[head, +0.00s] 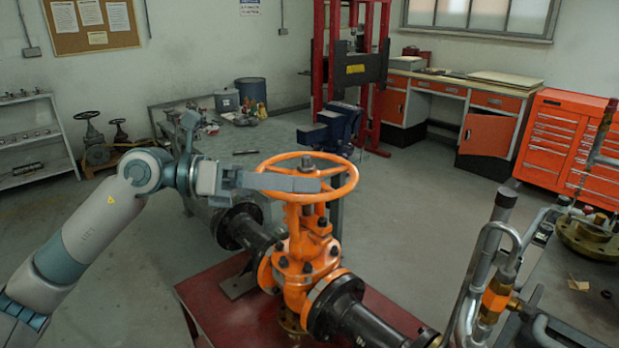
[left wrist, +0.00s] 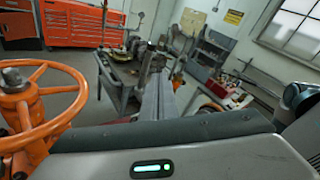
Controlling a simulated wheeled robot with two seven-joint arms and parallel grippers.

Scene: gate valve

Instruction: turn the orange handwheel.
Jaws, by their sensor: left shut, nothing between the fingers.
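The orange handwheel (head: 307,178) sits level on top of the orange gate valve (head: 305,262) in the middle of the head view. It also shows at the left of the left wrist view (left wrist: 42,105). My left gripper (head: 300,184) is shut and empty. Its fingers reach in from the left over the wheel's left rim, with the tips near the hub, and hide part of the rim and spokes. I cannot tell whether they touch the wheel. In the left wrist view the shut fingers (left wrist: 160,97) point away beside the wheel. My right gripper is not in view.
The valve joins black flanged pipes (head: 350,312) on a red stand (head: 215,308). Metal pipes (head: 490,265) and a bench (head: 585,290) stand at the right. A workbench (head: 235,140) with a blue vise (head: 330,130) is behind. Open floor (head: 430,215) lies right of the wheel.

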